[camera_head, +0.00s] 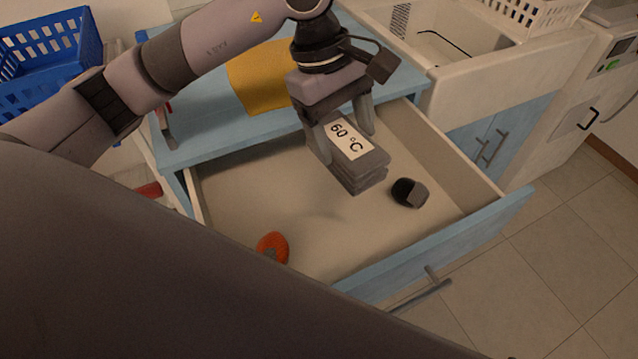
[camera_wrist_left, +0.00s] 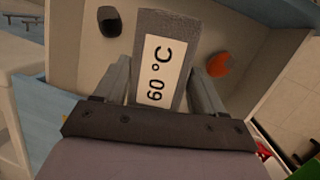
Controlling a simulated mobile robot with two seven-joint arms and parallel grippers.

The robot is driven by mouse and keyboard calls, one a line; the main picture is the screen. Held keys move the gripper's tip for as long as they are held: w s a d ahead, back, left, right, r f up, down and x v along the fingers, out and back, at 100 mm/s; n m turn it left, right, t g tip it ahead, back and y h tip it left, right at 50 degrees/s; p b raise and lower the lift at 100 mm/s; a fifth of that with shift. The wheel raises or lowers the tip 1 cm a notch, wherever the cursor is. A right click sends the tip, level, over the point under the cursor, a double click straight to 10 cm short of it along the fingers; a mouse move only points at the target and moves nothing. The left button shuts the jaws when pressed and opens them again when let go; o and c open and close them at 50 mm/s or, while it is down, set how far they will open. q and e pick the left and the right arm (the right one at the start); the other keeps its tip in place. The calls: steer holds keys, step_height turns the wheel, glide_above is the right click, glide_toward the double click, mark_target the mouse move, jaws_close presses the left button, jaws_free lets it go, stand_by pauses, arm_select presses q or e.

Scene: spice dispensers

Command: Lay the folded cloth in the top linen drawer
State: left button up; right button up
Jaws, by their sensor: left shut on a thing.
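The folded cloth (camera_head: 362,166) is a grey layered stack with a white "60 °C" label. My left gripper (camera_head: 340,132) is shut on it, one finger at each side, and holds it over the open drawer. The cloth also shows in the left wrist view (camera_wrist_left: 168,25) between the fingers. The open drawer (camera_head: 240,190) has a beige inside and a blue front with a bar handle. Whether the cloth touches the drawer floor is hard to tell. My right gripper is not in view.
In the drawer lie a dark round object (camera_head: 409,192) right of the cloth and an orange-red object (camera_head: 272,248) near the front left. Bare floor shows between them. A yellow cloth (camera_head: 258,80) lies on the blue top. A blue basket (camera_head: 45,50) stands at the far left.

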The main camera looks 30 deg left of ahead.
arm_select(q)
steer(key=d+n, duration=0.1)
steer(key=r+n, duration=0.1)
steer(key=n, duration=0.1)
steer(key=shift+s+d+r+t, duration=0.1)
steer(key=shift+d+r+t, duration=0.15)
steer(key=shift+d+t, duration=0.15)
glide_above(343, 227)
step_height(343, 227, down, 20)
steer(key=shift+f, duration=0.1)
steer(key=o, duration=1.1)
steer(key=v, duration=1.2)
steer(key=shift+s, duration=0.1)
steer(key=shift+s, duration=0.1)
